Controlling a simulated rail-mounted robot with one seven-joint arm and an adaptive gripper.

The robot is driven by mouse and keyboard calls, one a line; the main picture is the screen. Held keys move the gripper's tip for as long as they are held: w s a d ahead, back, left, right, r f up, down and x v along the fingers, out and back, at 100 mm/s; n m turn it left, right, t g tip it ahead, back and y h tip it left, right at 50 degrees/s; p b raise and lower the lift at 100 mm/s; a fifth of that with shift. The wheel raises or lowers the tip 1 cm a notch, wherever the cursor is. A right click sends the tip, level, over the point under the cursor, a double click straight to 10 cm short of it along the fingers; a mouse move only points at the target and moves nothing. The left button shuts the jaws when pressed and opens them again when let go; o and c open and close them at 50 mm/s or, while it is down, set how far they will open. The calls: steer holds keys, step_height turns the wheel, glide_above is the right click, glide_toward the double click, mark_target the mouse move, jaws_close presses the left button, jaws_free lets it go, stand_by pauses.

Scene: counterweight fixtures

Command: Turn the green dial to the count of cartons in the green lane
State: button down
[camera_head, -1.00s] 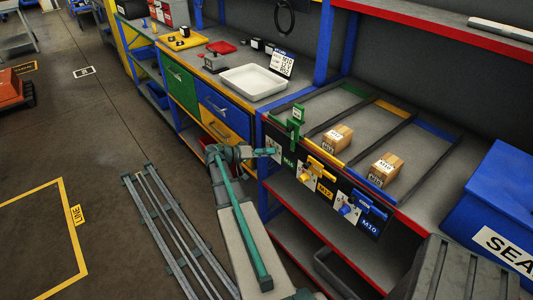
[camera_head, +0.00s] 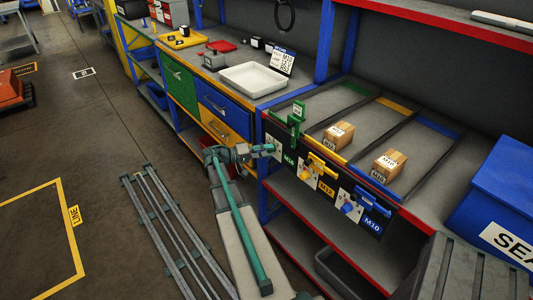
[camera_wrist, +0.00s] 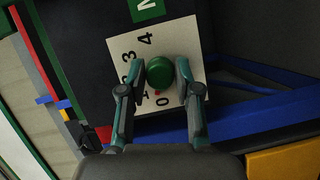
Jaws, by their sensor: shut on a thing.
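The green dial (camera_wrist: 160,72) sits on a white plate (camera_wrist: 190,40) numbered 0 to 4. A small red mark shows at the dial's lower edge, near the 0. My gripper (camera_wrist: 161,85) has one finger on each side of the dial and is shut on it. In the head view my gripper (camera_head: 273,149) is at the left end of the dark front panel and hides the dial. The green lane (camera_head: 322,106) is the leftmost lane, with a green strip at its back. I see no carton in it, though the green lever (camera_head: 296,117) covers a little of its front.
One carton (camera_head: 339,135) sits in the yellow lane and another (camera_head: 389,166) in the blue lane. Yellow (camera_head: 322,165) and blue (camera_head: 370,202) levers stick out right of my gripper. A blue bin (camera_head: 500,195) stands at the right.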

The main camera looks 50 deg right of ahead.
steer(key=shift+n+g, duration=0.3)
steer(key=shift+n, duration=0.8)
steer(key=c, duration=0.8)
jaws_free()
steer(key=v, duration=1.2)
steer(key=shift+f, duration=0.25)
steer(key=shift+h, duration=0.3)
